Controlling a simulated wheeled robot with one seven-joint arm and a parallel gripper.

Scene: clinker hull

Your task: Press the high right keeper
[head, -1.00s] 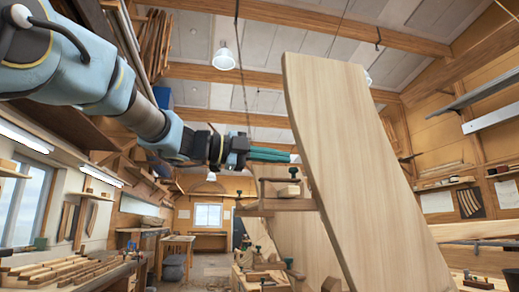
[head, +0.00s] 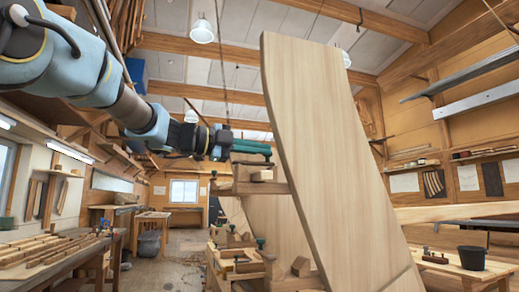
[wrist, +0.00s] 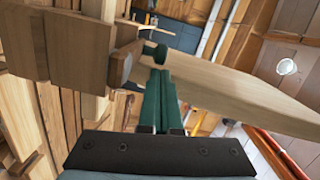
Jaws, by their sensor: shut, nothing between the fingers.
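My gripper (head: 268,150) has green fingers, shut and empty, pointing right beside the left edge of a tall pale plank (head: 325,150). Just below the fingers, a small wooden block (head: 262,176) sits on an upper wooden bracket (head: 240,187); it may be the high right keeper, but I cannot tell for sure. In the wrist view the shut fingers (wrist: 158,78) point at a gap between a wooden block (wrist: 124,62) on the left and the plank (wrist: 230,95) on the right. A dark green knob (wrist: 155,50) shows beyond the tips. Contact cannot be told.
Lower on the frame are green-handled clamps (head: 260,243) and another block (head: 301,266). A bench with wood strips (head: 45,250) stands at left. A black bucket (head: 472,258) stands on a bench at right. Open floor (head: 180,270) lies left of the frame.

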